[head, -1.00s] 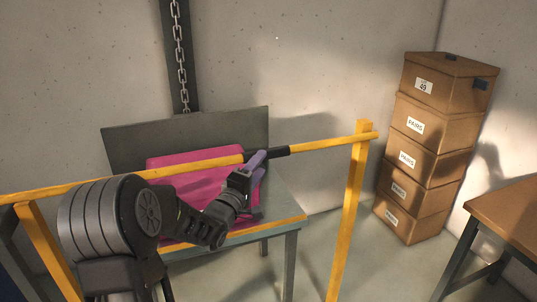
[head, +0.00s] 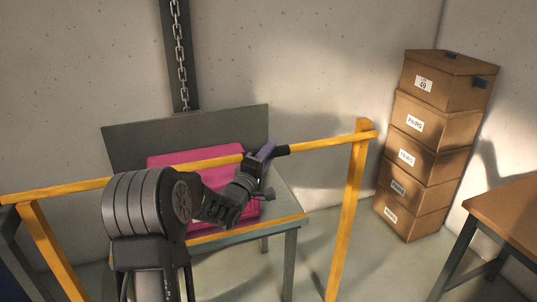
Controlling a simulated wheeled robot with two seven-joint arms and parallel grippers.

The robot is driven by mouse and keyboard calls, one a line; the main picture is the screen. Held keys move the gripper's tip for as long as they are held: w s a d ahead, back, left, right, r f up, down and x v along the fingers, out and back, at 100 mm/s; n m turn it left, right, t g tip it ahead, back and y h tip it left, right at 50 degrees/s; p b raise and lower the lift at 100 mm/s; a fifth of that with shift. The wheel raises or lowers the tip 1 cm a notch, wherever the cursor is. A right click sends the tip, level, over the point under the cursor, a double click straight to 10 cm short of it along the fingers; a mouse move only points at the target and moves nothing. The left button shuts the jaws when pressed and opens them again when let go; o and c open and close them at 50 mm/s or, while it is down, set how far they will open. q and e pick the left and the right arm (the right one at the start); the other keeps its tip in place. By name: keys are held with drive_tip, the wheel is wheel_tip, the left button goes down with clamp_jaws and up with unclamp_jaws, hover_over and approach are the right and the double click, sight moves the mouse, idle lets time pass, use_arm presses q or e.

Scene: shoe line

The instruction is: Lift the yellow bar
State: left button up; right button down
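The yellow bar (head: 328,142) runs across the view, resting on a yellow post at the right and another at the left. It has a black grip section (head: 282,151) right of its middle. My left gripper (head: 265,151) is at this grip, with a purple finger overlapping it in the picture. The second finger is not clearly seen, so I cannot tell whether the gripper is open or closed around the grip. My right gripper is not in view.
Behind the bar, a pink block (head: 195,157) sits on a grey table (head: 290,222) with a dark back panel (head: 185,130). A chain (head: 181,60) hangs above. The right yellow post (head: 350,215) stands before stacked brown boxes (head: 430,160). A brown-topped table (head: 510,215) is at far right.

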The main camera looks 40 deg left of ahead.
use_arm(q)
clamp_jaws()
idle(1.0)
